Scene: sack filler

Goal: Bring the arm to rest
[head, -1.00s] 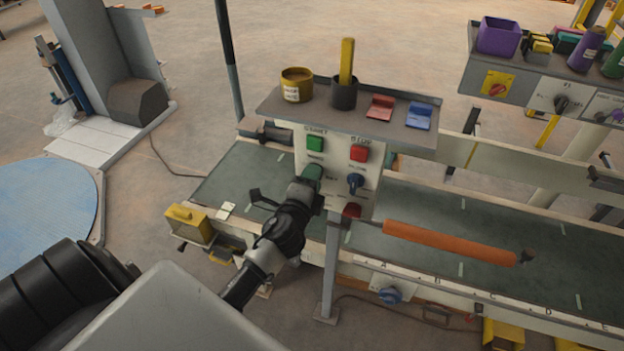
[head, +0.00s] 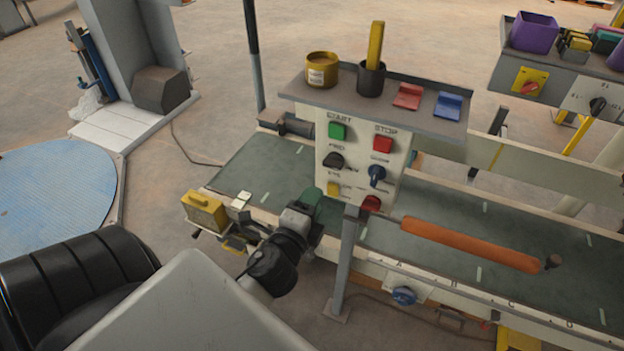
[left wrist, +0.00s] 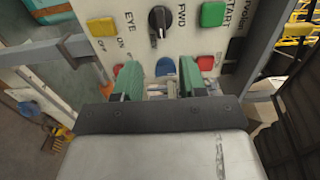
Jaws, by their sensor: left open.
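My left arm comes in from the lower left of the head view. Its gripper (head: 312,200) has green fingers and stands in front of the lower left part of the control panel (head: 362,160). In the left wrist view the two green fingers (left wrist: 160,82) are apart with nothing held between them. The panel's black FWD knob (left wrist: 160,20), yellow EYE button (left wrist: 102,27) and green START button (left wrist: 213,14) show beyond the fingertips. The fingers appear apart from these controls. My right gripper is not in view.
A conveyor (head: 440,235) runs behind and beside the panel, with an orange bar (head: 470,245) along it. A grey post (head: 345,265) stands close right of my gripper. A shelf (head: 400,112) above the panel holds a yellow tin (head: 322,70) and a dark cup (head: 371,80).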

